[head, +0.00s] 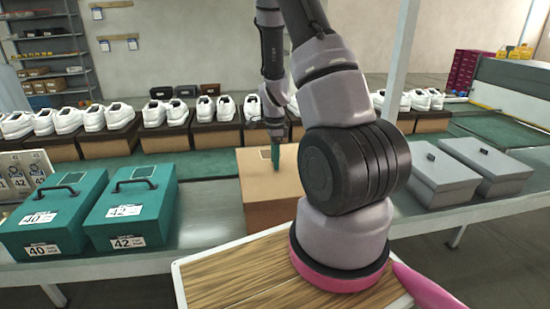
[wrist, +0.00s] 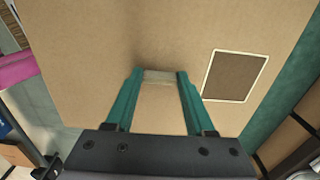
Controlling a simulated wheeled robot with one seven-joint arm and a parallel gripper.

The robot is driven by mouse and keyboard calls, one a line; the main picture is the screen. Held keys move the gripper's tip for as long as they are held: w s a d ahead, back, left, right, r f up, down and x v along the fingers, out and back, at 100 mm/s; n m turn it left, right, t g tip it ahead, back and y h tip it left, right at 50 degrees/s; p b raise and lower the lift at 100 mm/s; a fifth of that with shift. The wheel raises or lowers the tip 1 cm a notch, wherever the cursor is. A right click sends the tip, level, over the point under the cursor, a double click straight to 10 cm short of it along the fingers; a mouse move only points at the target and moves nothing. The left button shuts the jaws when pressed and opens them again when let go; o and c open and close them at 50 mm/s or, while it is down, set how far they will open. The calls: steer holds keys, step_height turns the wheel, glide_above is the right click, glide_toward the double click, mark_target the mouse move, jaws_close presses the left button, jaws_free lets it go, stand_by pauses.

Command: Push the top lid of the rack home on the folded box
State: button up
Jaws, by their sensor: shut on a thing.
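In the head view a brown cardboard box (head: 268,215) stands on the bench, with a flat cardboard lid (head: 252,165) on its top. My gripper (head: 276,160) points straight down at the middle of this lid. In the wrist view the lid (wrist: 90,40) fills most of the picture and carries a dark square label with a pale outline. My gripper's teal fingers (wrist: 161,78) are shut on a small pale tab on the lid. My arm hides the box's right side, and I cannot tell whether the lid is fully seated.
Two teal boxes (head: 45,220) with black handles, marked 40 and 42, stand left of the box. Two grey boxes (head: 440,180) stand at the right. White shoes (head: 120,115) on brown boxes line the back. A wood-topped surface (head: 240,275) is in front.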

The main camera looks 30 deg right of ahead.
steer(key=shift+f, duration=1.35)
steer(key=o, duration=1.3)
steer(key=shift+c, duration=0.2)
